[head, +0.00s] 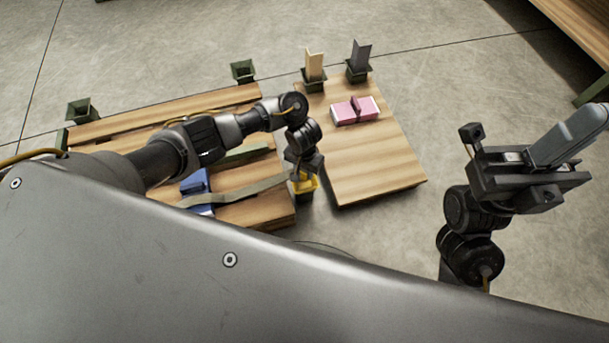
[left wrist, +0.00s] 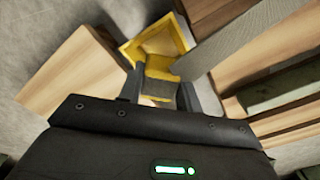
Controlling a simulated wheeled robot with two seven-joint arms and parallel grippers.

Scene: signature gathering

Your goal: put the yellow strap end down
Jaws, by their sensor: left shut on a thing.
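The yellow strap end (head: 306,184) is at the right end of a grey-beige strap (head: 240,191), by the gap between two wooden surfaces. My left gripper (head: 303,174) points down and is shut on the yellow end. In the left wrist view, the yellow end (left wrist: 158,50) sits between the two fingers, and the grey strap (left wrist: 235,48) runs off to the upper right. Whether the yellow end touches anything below is hard to tell. My right gripper (head: 560,140) is off to the right, over the floor and away from the strap; its jaw gap is unclear.
A slatted wooden pallet (head: 165,112) lies under the strap, with a blue object (head: 195,181) on it. A wooden board (head: 375,165) to the right holds a pink object (head: 355,110). Dark green corner pieces (head: 243,71) stand behind. Bare concrete floor surrounds them.

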